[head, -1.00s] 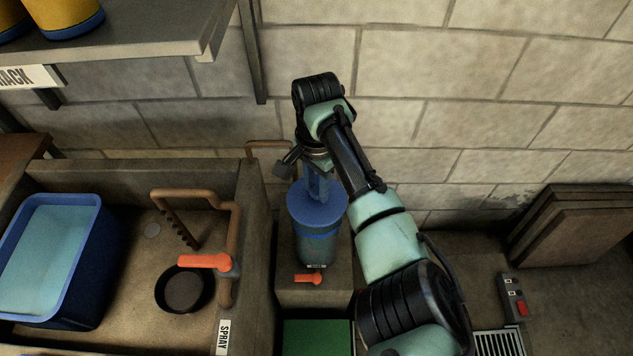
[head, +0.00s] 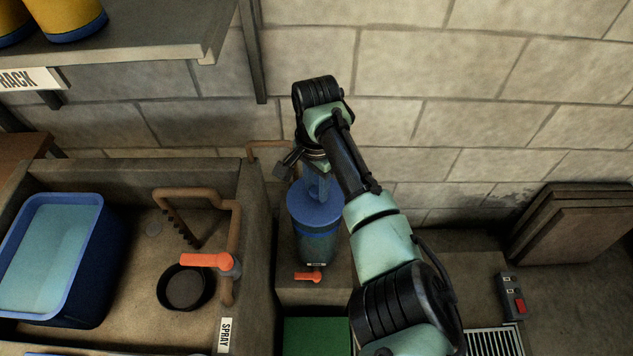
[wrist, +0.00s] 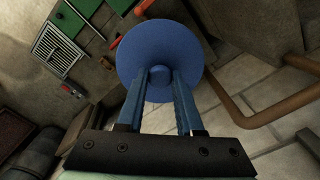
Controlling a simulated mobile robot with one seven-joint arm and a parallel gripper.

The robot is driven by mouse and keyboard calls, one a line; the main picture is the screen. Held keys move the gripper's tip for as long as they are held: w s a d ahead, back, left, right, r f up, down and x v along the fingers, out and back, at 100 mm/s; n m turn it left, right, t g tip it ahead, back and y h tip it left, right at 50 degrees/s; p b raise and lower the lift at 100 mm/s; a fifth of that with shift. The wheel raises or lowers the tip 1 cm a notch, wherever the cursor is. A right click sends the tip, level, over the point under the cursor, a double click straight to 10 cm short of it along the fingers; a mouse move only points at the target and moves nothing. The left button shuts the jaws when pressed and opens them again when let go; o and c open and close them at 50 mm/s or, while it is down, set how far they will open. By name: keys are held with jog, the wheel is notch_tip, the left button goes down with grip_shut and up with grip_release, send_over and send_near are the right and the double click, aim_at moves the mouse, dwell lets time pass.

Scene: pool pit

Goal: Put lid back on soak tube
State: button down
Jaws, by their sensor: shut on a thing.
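The soak tube (head: 316,251) stands upright on a low block against the wall in the head view. It is a translucent, dark teal cylinder with a blue band near its top. The round blue lid (head: 314,210) is above the tube's mouth, roughly in line with it; I cannot tell whether it touches the rim. My gripper (head: 318,186) is above the lid, pointing down. In the wrist view, its two blue fingers (wrist: 159,76) are shut on the lid's central knob. The lid's disc (wrist: 190,45) hides the tube there.
An orange-handled valve (head: 308,277) is at the tube's foot. To the left is a stone basin with a copper pipe (head: 235,215), a black round dish (head: 186,288) and a blue water tub (head: 85,265). The block wall is close behind. A red-button control box (head: 514,298) is at right.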

dwell(0.4)
grip_release()
jog(key=shift+r+p, duration=3.5)
jog(key=shift+p, duration=0.4)
grip_shut()
jog(key=shift+f, duration=0.3)
jog(key=shift+f+b, duration=2.05)
jog(key=shift+f, duration=0.9)
jog(key=shift+r, duration=0.1)
